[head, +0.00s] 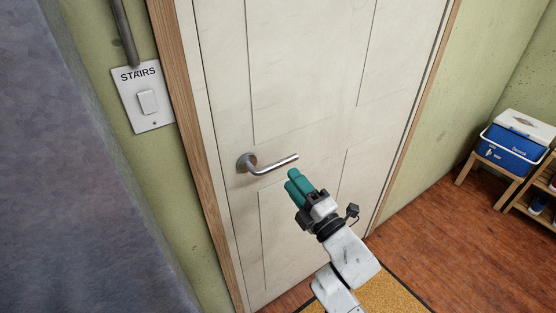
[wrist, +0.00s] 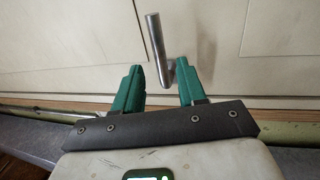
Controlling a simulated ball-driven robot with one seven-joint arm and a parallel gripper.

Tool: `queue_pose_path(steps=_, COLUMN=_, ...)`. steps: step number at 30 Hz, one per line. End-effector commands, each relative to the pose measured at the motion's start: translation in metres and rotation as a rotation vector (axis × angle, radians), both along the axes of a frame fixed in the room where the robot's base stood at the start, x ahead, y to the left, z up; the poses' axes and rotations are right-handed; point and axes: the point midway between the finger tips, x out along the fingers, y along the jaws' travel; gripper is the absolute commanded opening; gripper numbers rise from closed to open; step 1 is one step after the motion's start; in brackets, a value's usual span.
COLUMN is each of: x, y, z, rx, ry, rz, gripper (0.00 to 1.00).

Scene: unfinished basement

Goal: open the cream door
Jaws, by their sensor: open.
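The cream door (head: 300,75) is shut in its wooden frame. Its silver lever handle (head: 272,166) is roughly level, with the round mount at the left and the free end pointing right.
A white switch plate marked STAIRS (head: 148,98) is on the green wall left of the door. A grey surface (head: 80,160) fills the left side. A blue cooler (head: 510,146) stands on a wooden stand at the right. A yellow mat (head: 392,294) lies before the door.

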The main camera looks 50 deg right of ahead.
Motion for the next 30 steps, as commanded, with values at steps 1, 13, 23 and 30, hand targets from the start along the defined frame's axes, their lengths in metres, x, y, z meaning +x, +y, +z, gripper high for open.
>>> queue_pose_path(steps=1, x=0.01, y=-0.003, z=0.007, rx=0.0, ry=-0.002, rz=0.001, gripper=0.41)
queue_pose_path(steps=13, x=0.062, y=-0.017, z=0.016, rx=0.001, ry=0.001, rz=0.0, gripper=0.41)
queue_pose_path(steps=23, x=0.067, y=-0.019, z=0.015, rx=0.001, ry=0.001, rz=-0.001, gripper=0.41)
queue_pose_path(steps=30, x=0.067, y=-0.019, z=0.015, rx=0.003, ry=0.001, rz=-0.001, gripper=0.23)
